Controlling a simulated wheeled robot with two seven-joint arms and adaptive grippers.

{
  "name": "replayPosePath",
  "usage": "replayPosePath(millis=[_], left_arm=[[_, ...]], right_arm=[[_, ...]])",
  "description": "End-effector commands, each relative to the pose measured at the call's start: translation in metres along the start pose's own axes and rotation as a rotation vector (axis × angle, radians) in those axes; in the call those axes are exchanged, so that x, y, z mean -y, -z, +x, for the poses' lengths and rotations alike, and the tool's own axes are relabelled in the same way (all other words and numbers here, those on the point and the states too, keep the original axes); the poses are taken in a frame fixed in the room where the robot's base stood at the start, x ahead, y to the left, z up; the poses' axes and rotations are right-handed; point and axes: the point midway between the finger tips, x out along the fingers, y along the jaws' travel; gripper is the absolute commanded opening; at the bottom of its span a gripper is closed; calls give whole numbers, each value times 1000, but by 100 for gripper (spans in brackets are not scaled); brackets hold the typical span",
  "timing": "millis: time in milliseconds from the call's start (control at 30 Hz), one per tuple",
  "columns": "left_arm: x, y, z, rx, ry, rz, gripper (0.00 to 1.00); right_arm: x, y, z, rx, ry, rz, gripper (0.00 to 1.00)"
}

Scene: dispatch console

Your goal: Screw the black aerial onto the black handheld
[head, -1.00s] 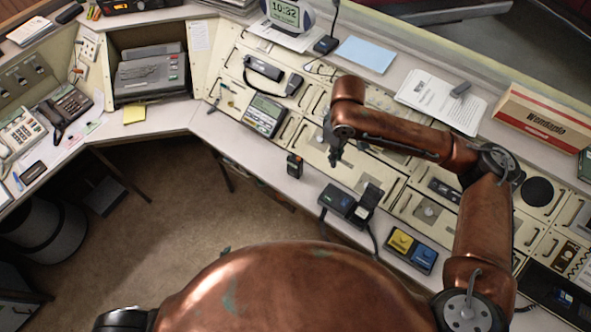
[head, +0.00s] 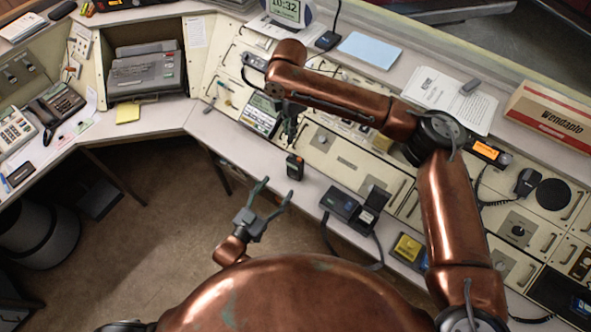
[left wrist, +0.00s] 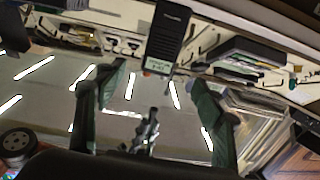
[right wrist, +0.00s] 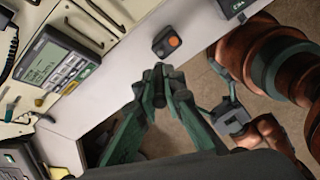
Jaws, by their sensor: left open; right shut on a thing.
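The black handheld (head: 294,167) stands upright near the desk's front edge, with an orange part on top. It shows upside down in the left wrist view (left wrist: 168,36) and from above in the right wrist view (right wrist: 167,41). My right gripper (right wrist: 159,94) is shut on the short black aerial (right wrist: 158,76). In the head view my right gripper (head: 290,134) is above and just behind the handheld, apart from it. My left gripper (head: 274,193) is open and empty in front of the desk edge, below and left of the handheld. The handheld's screw socket is not clear.
A dark two-part device (head: 354,207) with a cable stands right of the handheld. A yellow-and-blue box (head: 409,247) is farther right. A grey display unit (head: 262,113) is behind left. The desk strip left of the handheld is clear.

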Motion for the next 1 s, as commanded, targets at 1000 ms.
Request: replayPosePath(millis=[1000], left_arm=[[1, -1, 115, 1, 1, 1, 62]], right_arm=[[0, 0, 0, 0, 0, 2, 0]])
